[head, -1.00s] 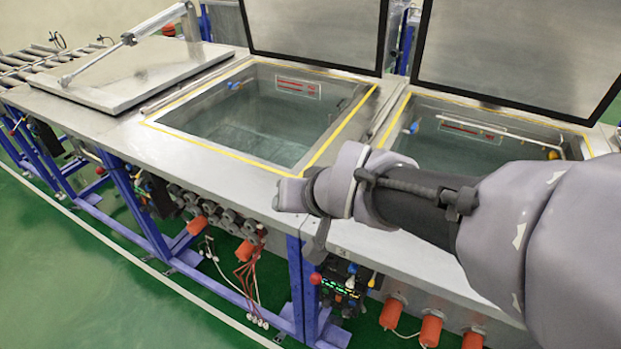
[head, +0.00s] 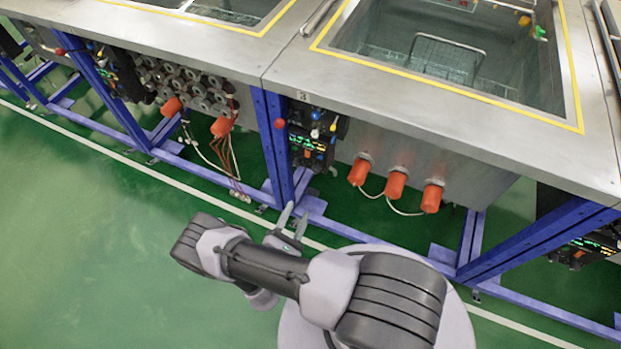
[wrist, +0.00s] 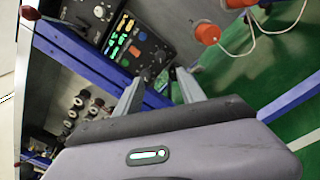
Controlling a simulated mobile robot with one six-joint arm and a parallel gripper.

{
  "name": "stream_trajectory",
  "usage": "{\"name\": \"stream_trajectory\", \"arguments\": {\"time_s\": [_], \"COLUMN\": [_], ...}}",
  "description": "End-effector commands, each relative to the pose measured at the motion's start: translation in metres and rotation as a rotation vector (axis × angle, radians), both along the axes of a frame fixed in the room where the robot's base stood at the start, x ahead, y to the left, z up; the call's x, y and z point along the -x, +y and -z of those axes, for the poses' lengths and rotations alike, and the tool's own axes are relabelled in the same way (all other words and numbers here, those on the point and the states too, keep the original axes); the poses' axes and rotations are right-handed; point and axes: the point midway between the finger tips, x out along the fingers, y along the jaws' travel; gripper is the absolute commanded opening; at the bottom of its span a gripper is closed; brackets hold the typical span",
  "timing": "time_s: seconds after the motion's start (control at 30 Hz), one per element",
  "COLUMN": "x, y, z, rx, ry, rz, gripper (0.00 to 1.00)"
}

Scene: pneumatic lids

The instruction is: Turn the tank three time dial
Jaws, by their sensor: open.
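The tank three control panel (head: 312,143) is on the front below the tank rim, right of a blue post. A small 3 is on the rim above it. The panel (wrist: 150,45) is larger in the wrist view, with green and yellow lit displays and several small knobs. I cannot tell which knob is the time dial. My gripper (head: 293,218) is open and empty, below and in front of the panel, its fingers pointing up toward it. In the wrist view my gripper (wrist: 160,78) has its fingertips apart near the panel's lower edge, with no visible contact.
A blue post (head: 272,150) stands left of the panel. A red knob (head: 280,123) sticks out beside it. Orange caps (head: 395,186) with white cables stand out at the right. Grey pipe ends (head: 190,88) are at the left. The green floor in front is clear.

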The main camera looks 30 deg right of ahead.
Motion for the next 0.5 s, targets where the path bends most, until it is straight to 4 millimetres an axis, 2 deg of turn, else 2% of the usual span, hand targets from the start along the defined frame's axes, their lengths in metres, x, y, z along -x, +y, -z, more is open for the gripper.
{"name": "stream_trajectory", "arguments": {"time_s": [0.1, 0.3, 0.5], "x": [-0.022, -0.062, -0.090], "y": [-0.029, -0.075, -0.104], "z": [0.003, 0.004, 0.003], "rx": [-0.002, -0.003, -0.006], "ry": [-0.001, -0.002, -0.003], "rz": [0.011, 0.009, 0.005], "gripper": [0.47, 0.47, 0.47]}}
